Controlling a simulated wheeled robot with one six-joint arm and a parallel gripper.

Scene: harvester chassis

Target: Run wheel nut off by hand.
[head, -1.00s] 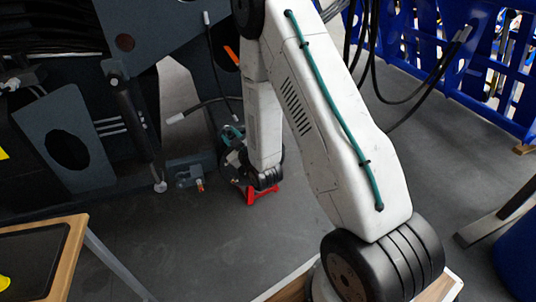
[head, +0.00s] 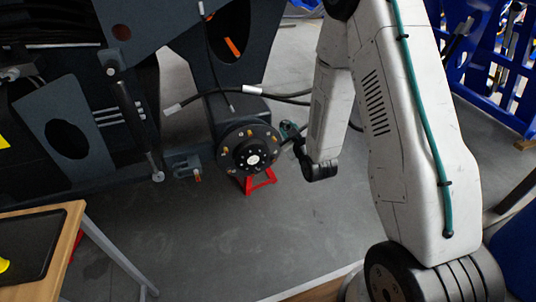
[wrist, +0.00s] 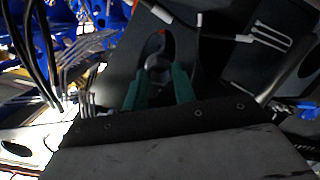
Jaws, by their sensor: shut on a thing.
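The dark round wheel hub (head: 250,157) in the head view has a pale centre and several brass-coloured nuts or studs around its face. My gripper (head: 289,131) is just right of the hub, apart from its face as far as I can tell. In the wrist view, the two green fingers of my gripper (wrist: 158,83) are shut on a small grey ring-shaped piece, which looks like the wheel nut (wrist: 158,73). In the head view the nut is too small and hidden to make out.
A red stand (head: 259,181) is under the hub. Black hoses (head: 285,95) run above it along the dark chassis (head: 62,139). A wooden-topped table (head: 62,250) is at lower left, and blue racking (head: 500,60) at upper right. The grey floor between is clear.

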